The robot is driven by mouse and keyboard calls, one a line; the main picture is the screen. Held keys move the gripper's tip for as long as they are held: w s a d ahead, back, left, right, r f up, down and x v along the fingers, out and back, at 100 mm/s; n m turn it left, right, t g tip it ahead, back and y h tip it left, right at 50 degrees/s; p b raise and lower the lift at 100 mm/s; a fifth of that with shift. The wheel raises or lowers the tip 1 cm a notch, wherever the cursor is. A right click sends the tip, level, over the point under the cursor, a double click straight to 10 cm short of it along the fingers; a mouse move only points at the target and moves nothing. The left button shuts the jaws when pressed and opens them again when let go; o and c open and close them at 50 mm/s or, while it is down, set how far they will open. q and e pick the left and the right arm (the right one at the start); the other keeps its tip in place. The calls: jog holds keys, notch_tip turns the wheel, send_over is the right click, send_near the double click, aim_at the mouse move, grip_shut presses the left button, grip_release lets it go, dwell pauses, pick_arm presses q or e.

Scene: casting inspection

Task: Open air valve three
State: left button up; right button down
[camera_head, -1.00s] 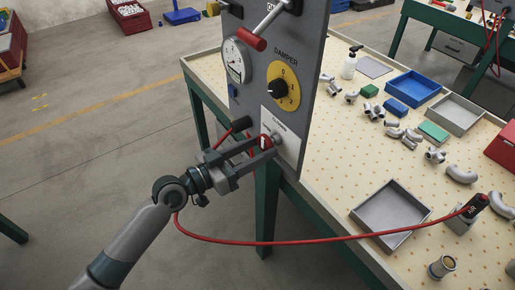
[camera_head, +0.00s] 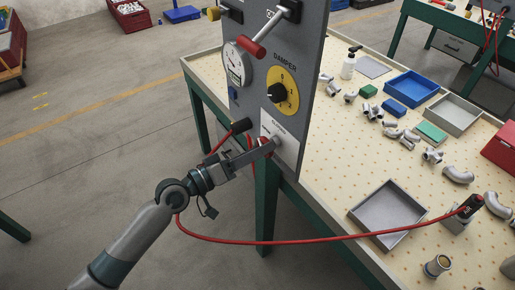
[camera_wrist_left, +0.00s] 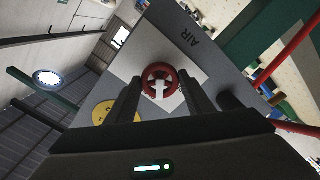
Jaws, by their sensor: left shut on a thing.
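A small red round valve handle (camera_head: 264,141) with a white mark sits on a white label plate (camera_head: 285,142) low on the grey panel (camera_head: 309,85). The left wrist view shows the handle face-on as a red wheel (camera_wrist_left: 158,88) between my two fingers. My left gripper (camera_head: 267,147) reaches the panel from the lower left and is shut on the handle. Its fingers partly hide the handle in the head view. The letters AIR show on the panel in the left wrist view. No number can be read on this valve. My right gripper is not in view.
Above the valve are a yellow damper dial (camera_head: 283,90), a gauge (camera_head: 237,63) and a red-gripped lever (camera_head: 252,47). A black-ended knob (camera_head: 241,125) juts out close to my gripper. A red hose (camera_head: 300,241) hangs below. Trays and pipe fittings cover the table at right.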

pick_arm(q)
jog(key=n+p, duration=0.3)
jog(key=n, duration=0.7)
jog(key=shift+r+p, duration=0.1)
jog(key=shift+p, duration=0.3)
jog(key=shift+n, duration=0.3)
jog(key=o, duration=1)
jog(key=shift+o, duration=0.2)
jog(key=shift+a, duration=0.1)
jog(key=b+v, duration=0.8)
jog(key=v, duration=0.9)
jog(key=shift+s+a, duration=0.1)
